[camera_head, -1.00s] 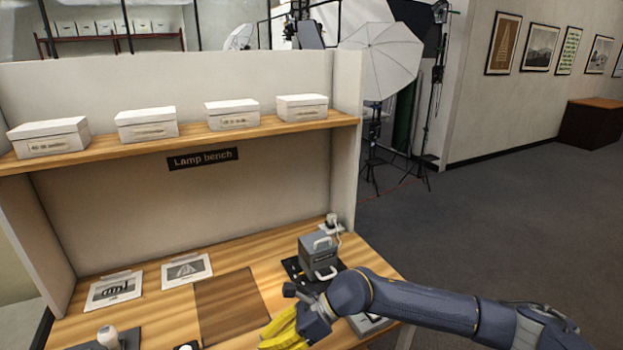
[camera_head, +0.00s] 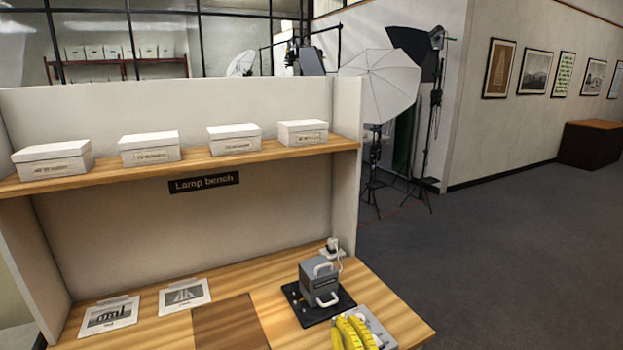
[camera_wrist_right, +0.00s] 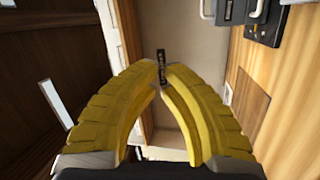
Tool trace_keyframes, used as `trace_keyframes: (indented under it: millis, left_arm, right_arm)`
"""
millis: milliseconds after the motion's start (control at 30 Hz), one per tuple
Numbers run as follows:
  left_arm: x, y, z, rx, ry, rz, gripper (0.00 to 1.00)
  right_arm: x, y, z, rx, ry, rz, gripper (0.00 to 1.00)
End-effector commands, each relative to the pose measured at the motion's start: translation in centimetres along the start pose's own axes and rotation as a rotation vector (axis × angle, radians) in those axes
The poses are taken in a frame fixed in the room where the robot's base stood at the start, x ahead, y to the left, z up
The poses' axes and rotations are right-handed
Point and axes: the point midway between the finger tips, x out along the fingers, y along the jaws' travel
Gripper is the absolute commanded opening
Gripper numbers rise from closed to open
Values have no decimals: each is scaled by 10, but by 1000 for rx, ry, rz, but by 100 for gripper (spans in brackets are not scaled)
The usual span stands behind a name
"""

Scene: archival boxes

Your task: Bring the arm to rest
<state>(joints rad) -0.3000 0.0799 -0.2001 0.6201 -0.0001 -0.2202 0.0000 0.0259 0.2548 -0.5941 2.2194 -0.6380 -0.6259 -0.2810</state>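My right gripper (camera_head: 352,335) shows only as yellow fingers at the bottom edge of the head view, over the right front part of the bench. In the right wrist view its two ribbed yellow fingers (camera_wrist_right: 161,78) bow inward. A narrow gap is left between the tips, and no object shows between them. The dark bench sign (camera_wrist_right: 162,66) appears in the background through that gap. The rest of my right arm is outside the head view. My left gripper is not in view.
The wooden bench (camera_head: 270,310) holds a grey box-shaped device (camera_head: 318,280) on a black base, near the fingers. Two printed cards (camera_head: 184,295) lie at the left. White boxes (camera_head: 150,148) line the shelf above. The floor (camera_head: 500,260) to the right is clear.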

Motion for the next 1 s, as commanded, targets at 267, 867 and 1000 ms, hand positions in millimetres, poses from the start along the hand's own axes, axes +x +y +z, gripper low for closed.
trace_keyframes:
  millis: [267,867,1000]
  left_arm:
    - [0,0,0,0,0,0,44]
    - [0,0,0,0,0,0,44]
    - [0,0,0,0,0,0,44]
  right_arm:
    - [-112,-68,123,228,-493,-283,0]
    - [-309,-117,202,367,-1014,-618,0]
    - [-341,-119,207,374,-1084,-667,0]
